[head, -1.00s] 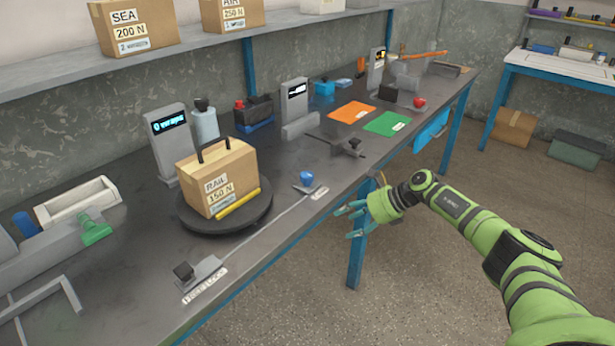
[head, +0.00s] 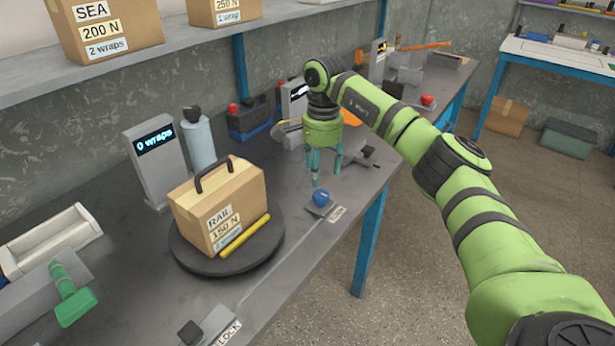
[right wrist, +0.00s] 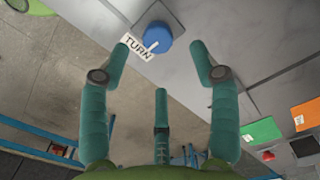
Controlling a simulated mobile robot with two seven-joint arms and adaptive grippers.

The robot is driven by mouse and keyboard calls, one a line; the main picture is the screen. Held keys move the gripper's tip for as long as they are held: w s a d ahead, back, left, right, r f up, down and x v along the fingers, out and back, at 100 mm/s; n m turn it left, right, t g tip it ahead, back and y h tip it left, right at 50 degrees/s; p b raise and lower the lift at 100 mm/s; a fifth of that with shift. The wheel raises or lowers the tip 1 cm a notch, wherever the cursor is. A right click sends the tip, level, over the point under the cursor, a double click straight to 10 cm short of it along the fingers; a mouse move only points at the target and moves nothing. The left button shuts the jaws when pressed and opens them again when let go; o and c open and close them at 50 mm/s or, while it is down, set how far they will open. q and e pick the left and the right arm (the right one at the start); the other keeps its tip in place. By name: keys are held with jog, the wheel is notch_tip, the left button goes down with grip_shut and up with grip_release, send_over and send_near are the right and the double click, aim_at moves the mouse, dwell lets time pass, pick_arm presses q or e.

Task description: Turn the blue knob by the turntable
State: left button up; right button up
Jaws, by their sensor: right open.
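The blue knob (head: 321,197) sits on a small grey base near the front edge of the bench, to the right of the turntable. In the right wrist view the knob (right wrist: 157,37) shows with a white pointer mark, beside a label reading TURN (right wrist: 137,46). The dark round turntable (head: 186,250) carries a cardboard box (head: 235,195) marked RAIL 150 N. My right gripper (head: 325,172) points down above and just behind the knob, apart from it. In the wrist view its fingers (right wrist: 160,70) are spread with nothing between them. My left gripper is not in view.
A display (head: 155,150) reading 0 wraps stands behind the turntable, next to a grey bottle (head: 198,140). A LOCK-labelled block (head: 212,325) lies at the front edge. A dark lever device (head: 362,155) is right of my gripper.

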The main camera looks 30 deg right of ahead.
aim_at(321, 193)
jog(key=shift+w+f, duration=0.2)
jog(key=f, duration=0.2)
jog(key=s+f, duration=0.1)
jog(key=f, duration=0.2)
jog(key=shift+f+p, duration=0.15)
jog(key=shift+p, duration=0.25)
jog(key=shift+f, duration=0.4)
jog(key=shift+c, duration=1.2)
jog(key=c, duration=0.9)
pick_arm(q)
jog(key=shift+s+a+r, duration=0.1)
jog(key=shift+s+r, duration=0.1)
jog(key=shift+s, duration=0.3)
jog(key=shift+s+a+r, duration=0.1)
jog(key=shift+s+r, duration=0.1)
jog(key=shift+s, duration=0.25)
